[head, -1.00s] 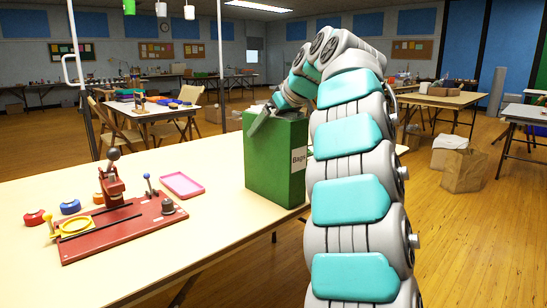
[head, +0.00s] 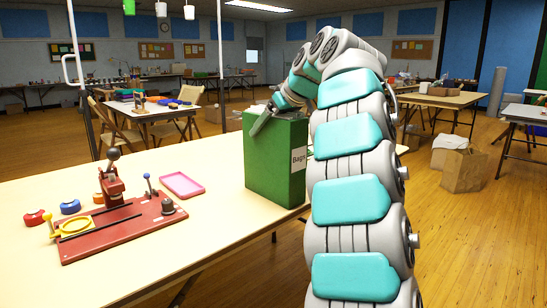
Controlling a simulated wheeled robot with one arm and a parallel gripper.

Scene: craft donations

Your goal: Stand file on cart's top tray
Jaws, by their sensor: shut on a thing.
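A green magazine file (head: 272,165) with a white label reading "Bags" stands upright at the right end of the near table (head: 215,218). Something pale shows at its open top. My gripper (head: 262,122) is at the top left edge of the file and is shut on it. One grey finger lies outside the near wall; the other finger is hidden. The file's base looks to be at the tabletop; I cannot tell whether it touches. I see no cart that I can make out clearly.
A red button press (head: 120,222) stands on the table left of the file, with a pink tray (head: 182,185) and small red and blue pieces beside it. A white-framed rack post is at far left. Paper bags (head: 464,170) stand on the floor at right.

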